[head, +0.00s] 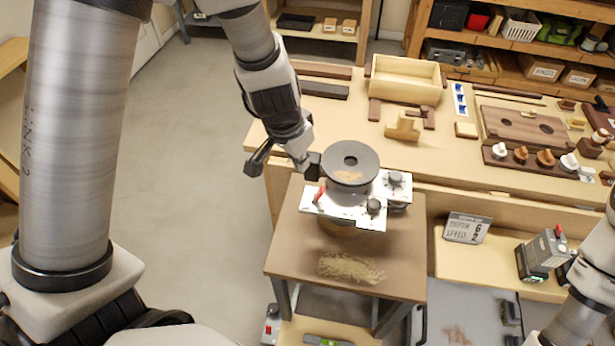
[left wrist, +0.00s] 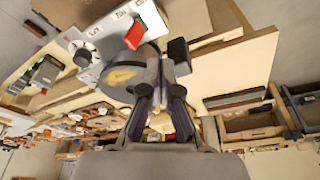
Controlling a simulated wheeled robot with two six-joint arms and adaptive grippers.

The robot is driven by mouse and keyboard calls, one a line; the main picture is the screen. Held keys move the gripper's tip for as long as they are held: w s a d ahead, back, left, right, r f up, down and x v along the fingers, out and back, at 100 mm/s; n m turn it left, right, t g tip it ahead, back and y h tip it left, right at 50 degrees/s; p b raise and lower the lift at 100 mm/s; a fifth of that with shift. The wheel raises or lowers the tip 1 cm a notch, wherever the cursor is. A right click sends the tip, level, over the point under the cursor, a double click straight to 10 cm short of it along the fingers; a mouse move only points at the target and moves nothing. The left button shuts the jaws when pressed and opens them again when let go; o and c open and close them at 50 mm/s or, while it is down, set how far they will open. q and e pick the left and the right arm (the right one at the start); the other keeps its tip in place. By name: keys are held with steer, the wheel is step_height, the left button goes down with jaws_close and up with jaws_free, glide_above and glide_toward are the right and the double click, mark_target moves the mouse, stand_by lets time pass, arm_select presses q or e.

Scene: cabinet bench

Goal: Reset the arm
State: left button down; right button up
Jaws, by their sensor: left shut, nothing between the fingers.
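My left arm comes in from the top left of the head view. Its gripper (head: 308,166) is just left of a round dark disc (head: 351,152) on a white machine (head: 340,205). The fingers look shut and empty; I cannot tell whether they touch the disc. In the left wrist view, the narrow dark fingers (left wrist: 165,88) are close together in front of the machine (left wrist: 115,40), with its red lever (left wrist: 135,36) nearby. Part of my right arm (head: 590,290) shows at the lower right of the head view; its gripper is out of the picture.
The machine stands on a small brown table (head: 290,250) with a dust patch (head: 350,267). Behind is a long wooden bench (head: 350,115) with a box (head: 405,78) and several wooden parts. A calendar sign (head: 467,228) stands right. Open floor (head: 190,150) lies left.

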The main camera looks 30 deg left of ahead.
arm_select(q)
steer(key=shift+w+p+v, duration=0.25)
steer(key=shift+p+v, duration=0.35)
steer(key=shift+v, duration=0.4)
steer(key=s+a+f+g+y+b, duration=0.1)
steer(key=s+a+f+g+b, duration=0.15)
steer(key=s+f, duration=1.15)
steer(key=s+a+f+g+b, duration=0.1)
steer(key=s+f+g+b, duration=0.25)
steer(key=s+f, duration=1.1)
steer(key=w+d+f+n+t, duration=0.1)
steer(key=w+f+n+t, duration=0.1)
steer(key=w, duration=0.4)
steer(key=shift+w+d+f+n+t, duration=0.2)
steer(key=shift+w+n+t, duration=0.15)
steer(key=shift+n+t, duration=0.4)
